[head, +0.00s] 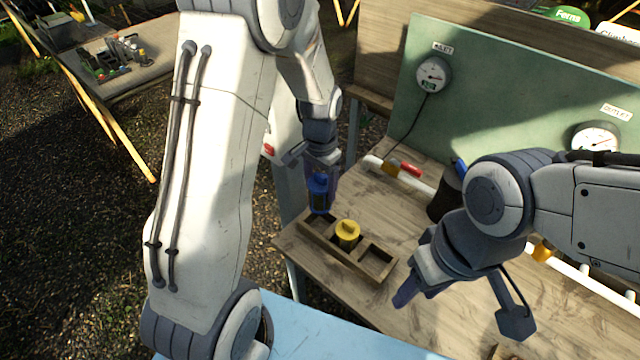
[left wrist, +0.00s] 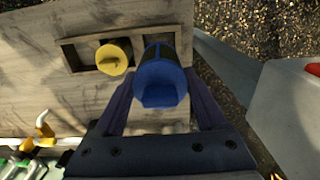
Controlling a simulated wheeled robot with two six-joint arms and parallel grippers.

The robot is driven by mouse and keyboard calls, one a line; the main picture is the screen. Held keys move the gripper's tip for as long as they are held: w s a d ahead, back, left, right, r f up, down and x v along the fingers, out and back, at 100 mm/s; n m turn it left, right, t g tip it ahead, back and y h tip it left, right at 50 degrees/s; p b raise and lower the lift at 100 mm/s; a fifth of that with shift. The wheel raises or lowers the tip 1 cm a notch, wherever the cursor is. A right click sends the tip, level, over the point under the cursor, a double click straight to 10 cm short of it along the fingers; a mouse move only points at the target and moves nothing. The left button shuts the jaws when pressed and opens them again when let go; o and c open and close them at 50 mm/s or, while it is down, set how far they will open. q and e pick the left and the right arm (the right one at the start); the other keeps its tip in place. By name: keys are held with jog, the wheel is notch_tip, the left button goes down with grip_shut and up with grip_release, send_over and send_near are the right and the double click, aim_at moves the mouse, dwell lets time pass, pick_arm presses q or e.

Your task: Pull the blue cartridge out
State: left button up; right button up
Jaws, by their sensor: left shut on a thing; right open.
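The blue cartridge (head: 319,194) is upright between the fingers of my left gripper (head: 321,168). The left wrist view shows the blue cartridge (left wrist: 160,80) from above, with the left gripper's fingers (left wrist: 160,100) on both sides of it. It is at the left end of a wooden rack (head: 335,262); whether its bottom is clear of the compartment is hard to tell. A yellow cartridge (head: 347,234) stands in the middle compartment, and it also shows in the left wrist view (left wrist: 114,57). My right gripper (head: 413,277) is open and empty, right of the rack.
The rack's right compartment is empty. Behind it are a white pipe with a red handle (head: 411,169), a dark cylinder (head: 446,194) and a green panel (head: 500,95) with gauges (head: 432,74). The wooden bench top beside the rack is mostly clear.

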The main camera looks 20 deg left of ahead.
aim_at(320, 175)
pick_arm(q)
jog(key=shift+r+p, duration=1.7)
jog(key=shift+r, duration=0.5)
jog(key=shift+f, duration=0.1)
